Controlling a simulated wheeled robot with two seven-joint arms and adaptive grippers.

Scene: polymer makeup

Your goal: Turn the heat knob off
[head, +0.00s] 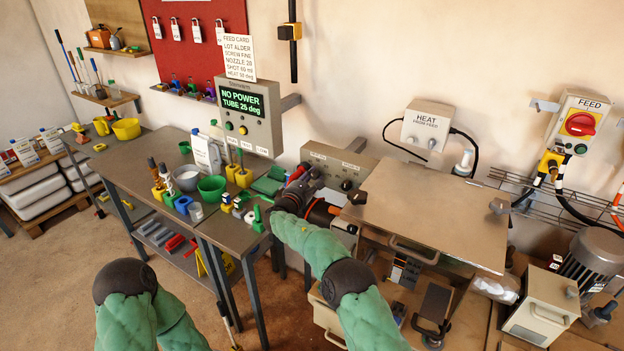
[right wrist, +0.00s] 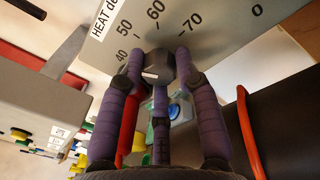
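The heat knob (right wrist: 160,67) is dark and faceted, on a grey panel (right wrist: 215,32) with a printed "HEAT de..." scale; 40, 50, 60, 70 and a 0 are readable. A small pale mark shows on the knob; I cannot tell which number it points at. My right gripper (right wrist: 162,62) has its purple-grey fingers closed around the knob, side fingertips against its sides. In the head view the right gripper (head: 300,192) is at the left end of the low grey control box (head: 330,158) and hides the knob. My left gripper is out of the picture.
A display box (head: 245,128) above reads "NO POWER, TUBE 25 deg". A cluttered table (head: 130,172) with cups and bottles is left. A red FEED switch (head: 580,124) is far right.

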